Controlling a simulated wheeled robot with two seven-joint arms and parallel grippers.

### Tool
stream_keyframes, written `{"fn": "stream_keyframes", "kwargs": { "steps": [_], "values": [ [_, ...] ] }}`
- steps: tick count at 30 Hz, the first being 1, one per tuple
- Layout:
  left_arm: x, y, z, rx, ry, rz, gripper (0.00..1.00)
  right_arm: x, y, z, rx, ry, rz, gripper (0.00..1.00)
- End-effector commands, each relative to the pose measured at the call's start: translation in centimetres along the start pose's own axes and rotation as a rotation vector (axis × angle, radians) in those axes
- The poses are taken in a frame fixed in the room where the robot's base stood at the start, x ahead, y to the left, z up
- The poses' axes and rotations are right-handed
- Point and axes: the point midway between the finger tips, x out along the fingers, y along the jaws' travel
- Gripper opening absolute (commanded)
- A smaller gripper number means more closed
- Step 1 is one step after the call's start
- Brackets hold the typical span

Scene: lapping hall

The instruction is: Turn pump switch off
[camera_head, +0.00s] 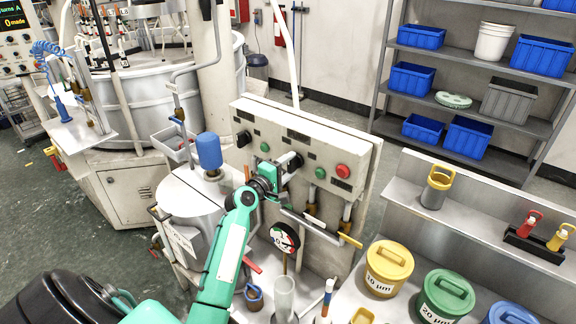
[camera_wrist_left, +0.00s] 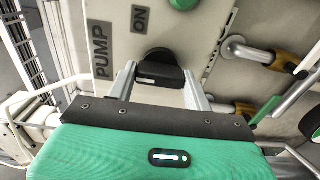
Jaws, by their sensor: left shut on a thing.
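The pump switch (camera_wrist_left: 158,72) is a black knob on a pale control panel (camera_wrist_left: 205,20). The labels "PUMP" (camera_wrist_left: 100,48) and "ON" (camera_wrist_left: 141,18) are beside it in the left wrist view. My left gripper (camera_wrist_left: 160,88) has one finger on each side of the knob and is shut on it. In the head view, my left gripper (camera_head: 283,172) is at the front of the panel (camera_head: 255,118), and the switch (camera_head: 294,160) is partly hidden by it. Which position the knob points to is hard to tell. My right gripper is out of view.
Another black knob (camera_head: 243,139), green buttons (camera_head: 320,173) and a red button (camera_head: 343,171) are on the panel. A gauge (camera_head: 285,237) and a pipe with a yellow handle (camera_head: 350,241) are below. A blue-capped bottle (camera_head: 209,151) stands left; lidded tubs (camera_head: 389,262) stand right.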

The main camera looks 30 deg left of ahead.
Motion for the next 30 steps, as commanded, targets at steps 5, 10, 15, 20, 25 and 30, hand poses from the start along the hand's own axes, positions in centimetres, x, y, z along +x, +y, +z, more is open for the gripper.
{"fn": "stream_keyframes", "kwargs": {
  "steps": [5,10,15,20,25,30],
  "values": [
    [0.0,0.0,0.0,-0.013,0.001,0.000,0.28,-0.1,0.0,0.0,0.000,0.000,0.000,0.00],
    [0.0,0.0,0.0,-0.013,0.001,0.000,0.28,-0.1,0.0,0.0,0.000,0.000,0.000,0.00],
    [0.0,0.0,0.0,-0.013,0.001,0.000,0.63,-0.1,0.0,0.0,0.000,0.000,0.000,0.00],
    [0.0,0.0,0.0,-0.011,0.001,0.000,0.73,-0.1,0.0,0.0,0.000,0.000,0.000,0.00],
    [-0.1,0.0,0.0,-0.010,0.000,0.000,0.73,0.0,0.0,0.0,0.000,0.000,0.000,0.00],
    [-1.1,-0.3,-0.1,-0.008,0.001,0.000,0.73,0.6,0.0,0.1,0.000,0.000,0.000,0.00]
  ]
}}
